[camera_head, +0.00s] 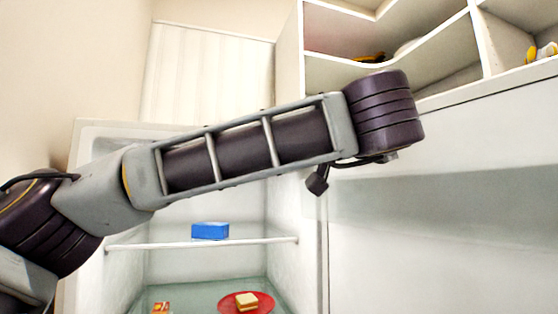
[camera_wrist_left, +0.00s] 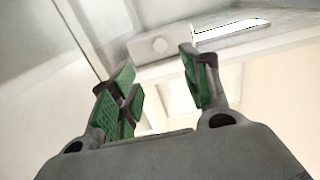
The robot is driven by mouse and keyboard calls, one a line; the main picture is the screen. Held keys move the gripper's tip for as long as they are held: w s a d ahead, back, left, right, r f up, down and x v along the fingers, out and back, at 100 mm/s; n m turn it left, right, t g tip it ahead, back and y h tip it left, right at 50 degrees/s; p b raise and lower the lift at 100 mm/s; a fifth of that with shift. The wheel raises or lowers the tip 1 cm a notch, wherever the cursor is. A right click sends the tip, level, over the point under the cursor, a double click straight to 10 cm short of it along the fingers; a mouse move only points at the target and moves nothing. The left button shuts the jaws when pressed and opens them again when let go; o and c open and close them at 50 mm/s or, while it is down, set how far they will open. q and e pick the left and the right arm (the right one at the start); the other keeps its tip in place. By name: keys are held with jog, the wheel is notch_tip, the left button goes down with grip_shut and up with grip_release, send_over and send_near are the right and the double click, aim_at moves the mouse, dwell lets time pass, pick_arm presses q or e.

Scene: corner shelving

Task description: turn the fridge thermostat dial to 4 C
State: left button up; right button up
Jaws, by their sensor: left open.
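The thermostat dial (camera_wrist_left: 160,45) is a small round pale knob on a white housing (camera_wrist_left: 140,46) in the left wrist view. Its markings are too faint to read. My left gripper (camera_wrist_left: 158,78) is open, with green-padded fingers apart and nothing between them. The dial appears beyond the fingertips, roughly in line with the gap, and I see no contact. In the head view my left arm crosses in front of the open fridge (camera_head: 283,205), and the gripper and dial cannot be made out there. My right gripper is in neither view.
A blue box (camera_head: 210,231) stands on the fridge shelf (camera_head: 160,244). Below are a red plate (camera_head: 264,304) with a sandwich-like item (camera_head: 247,301) and a small red-and-yellow item (camera_head: 161,307). Corner shelves (camera_head: 440,72) with a few objects are at the upper right.

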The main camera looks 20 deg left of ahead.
pick_arm(q)
jog(key=p+x, duration=0.3)
jog(key=x, duration=0.9)
jog(key=shift+a, duration=0.2)
jog(key=shift+w, duration=0.1)
jog(key=c, duration=1)
jog(key=shift+m+p, duration=0.5)
jog(key=shift+m, duration=0.2)
jog(key=shift+c, duration=0.2)
